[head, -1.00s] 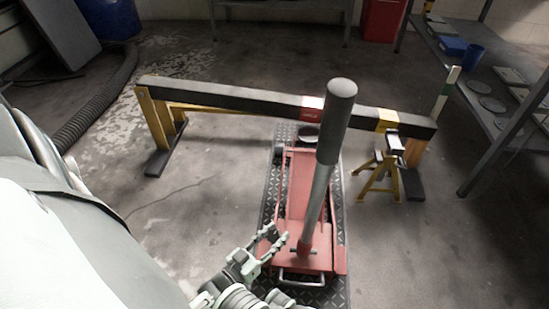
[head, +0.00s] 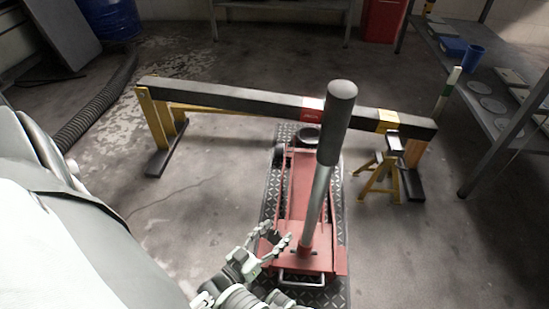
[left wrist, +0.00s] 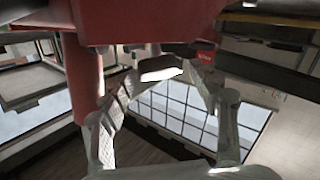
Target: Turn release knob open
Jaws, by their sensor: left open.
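The red floor jack (head: 310,205) stands on a dark treaded plate, with its long grey handle (head: 319,198) with a dark grip rising from the red base. My left gripper (head: 278,237) is low at the left side of the jack, beside the handle's foot. In the left wrist view my left gripper (left wrist: 167,90) is open, its two fingers apart below the red jack body (left wrist: 150,22). A small pale, dark-edged piece (left wrist: 160,71) shows between the fingertips; I cannot tell for sure that it is the release knob. My right gripper is not in view.
A long dark beam (head: 240,97) on yellow stands crosses behind the handle. A yellow jack stand (head: 380,175) is right of the jack. A metal shelf (head: 490,100) stands at the right. The floor left of the jack is clear.

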